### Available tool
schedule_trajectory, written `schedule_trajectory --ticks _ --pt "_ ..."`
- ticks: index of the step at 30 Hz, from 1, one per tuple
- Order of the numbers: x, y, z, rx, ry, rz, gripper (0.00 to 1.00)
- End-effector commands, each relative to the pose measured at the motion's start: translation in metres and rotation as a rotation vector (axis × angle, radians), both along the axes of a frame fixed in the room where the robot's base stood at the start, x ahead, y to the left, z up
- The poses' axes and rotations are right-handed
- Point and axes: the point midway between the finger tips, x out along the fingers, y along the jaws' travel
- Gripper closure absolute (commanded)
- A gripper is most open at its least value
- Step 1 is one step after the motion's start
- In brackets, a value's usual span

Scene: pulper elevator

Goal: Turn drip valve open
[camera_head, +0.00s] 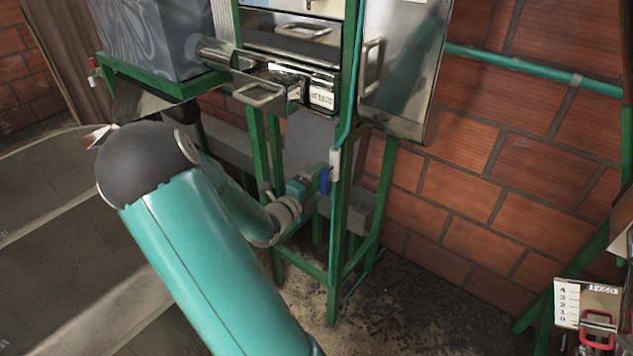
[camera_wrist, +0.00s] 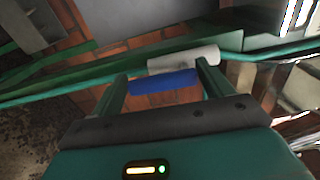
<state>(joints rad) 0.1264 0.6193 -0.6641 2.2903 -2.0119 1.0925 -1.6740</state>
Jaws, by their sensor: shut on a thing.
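The drip valve has a white body (camera_head: 335,158) on a thin green pipe beside the front leg of the green stand. Its blue handle (camera_head: 324,181) sits just below and left of the white body. In the wrist view the white body (camera_wrist: 183,60) lies just beyond the blue handle (camera_wrist: 163,82), and the two run roughly parallel. My gripper (camera_head: 318,178) reaches the valve from the left at the end of my teal arm. In the wrist view my gripper (camera_wrist: 163,72) has one finger at each end of the blue handle and is shut on it.
The green stand (camera_head: 334,255) carries metal machinery with a pull handle (camera_head: 259,94) above my forearm. A steel panel (camera_head: 405,70) hangs right of the valve. A brick wall (camera_head: 480,170) stands behind. A box with a red handle (camera_head: 597,328) is at lower right.

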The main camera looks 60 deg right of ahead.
Motion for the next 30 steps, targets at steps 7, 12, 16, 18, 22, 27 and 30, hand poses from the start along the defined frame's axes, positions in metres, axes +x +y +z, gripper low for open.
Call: schedule_trajectory --ticks 7,12,16,18,22,27,30 --pt "-0.0003 0.0001 0.0000 0.005 0.041 0.002 0.62" --pt "-0.0005 0.0001 0.0001 0.006 0.044 0.002 0.62" --pt "-0.0006 0.0000 0.0000 0.006 0.044 0.002 0.62" --pt "-0.0006 0.0000 0.0001 0.006 0.044 0.002 0.19" --pt "-0.0008 0.0000 0.0000 0.006 0.043 0.001 0.00" --pt "-0.0010 0.0003 -0.0002 0.007 0.041 0.001 0.00" --pt "-0.0001 0.0031 -0.0003 0.006 0.040 0.002 0.00"
